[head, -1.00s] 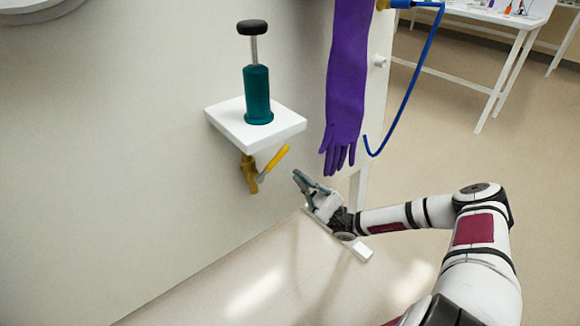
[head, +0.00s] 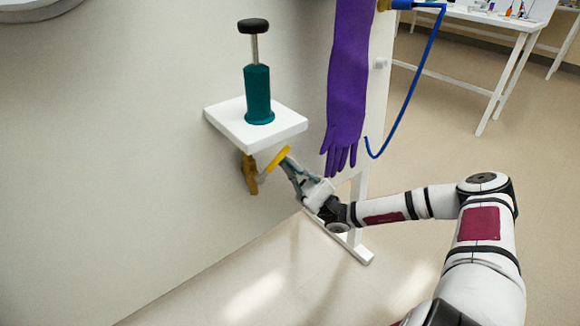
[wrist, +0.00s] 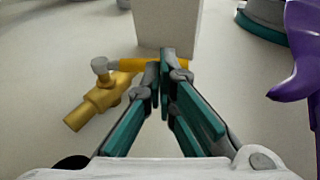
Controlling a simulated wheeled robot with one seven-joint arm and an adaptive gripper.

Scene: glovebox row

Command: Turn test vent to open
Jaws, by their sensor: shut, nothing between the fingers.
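The test vent is a brass valve (head: 250,173) on the wall under a small white shelf, with a yellow lever (head: 275,159) that slants up to the right. In the wrist view the brass body (wrist: 95,105) lies left and the yellow lever (wrist: 135,65) runs right, behind my fingertips. My gripper (head: 288,163) is shut with nothing between its fingers. Its tips (wrist: 167,55) are at the lever's outer part and hide a piece of it. I cannot tell whether they touch it.
The white shelf (head: 225,113) bears a teal pump-like cylinder (head: 258,95) with a black knob, just above the valve. A purple glove (head: 346,85) hangs to the right, near my gripper. A blue hose (head: 419,75) hangs beyond it. Floor to the right is open.

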